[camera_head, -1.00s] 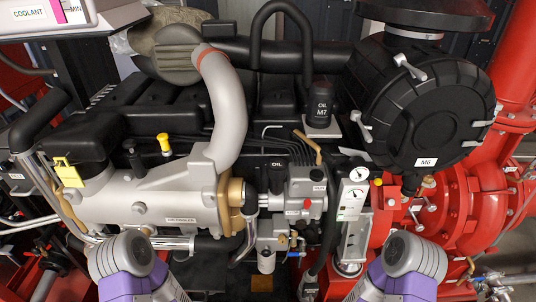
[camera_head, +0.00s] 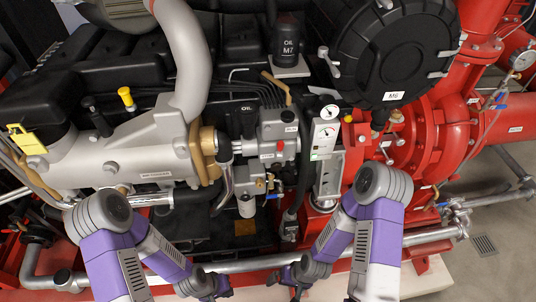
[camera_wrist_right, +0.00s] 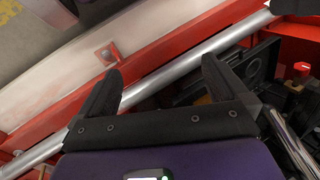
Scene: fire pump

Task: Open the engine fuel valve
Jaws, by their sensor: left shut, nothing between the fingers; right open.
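The engine fuel valve is not clearly marked; a small valve with a blue lever (camera_head: 272,196) sits below the grey fuel block (camera_head: 278,135) in the middle of the engine. My left gripper (camera_head: 214,289) is at the bottom of the head view, low in front of the engine, shut and empty. My right gripper (camera_head: 288,281) is to its right, near the silver rail, below and apart from the blue lever. In the right wrist view my right gripper (camera_wrist_right: 158,82) shows two spread black fingers with nothing between them.
A silver pipe (camera_head: 405,241) runs across the front, and also crosses the right wrist view (camera_wrist_right: 190,68). A gauge panel (camera_head: 324,140) stands right of the fuel block. Red pump casing (camera_head: 440,135) fills the right. Another blue-levered valve (camera_head: 500,99) is at far right.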

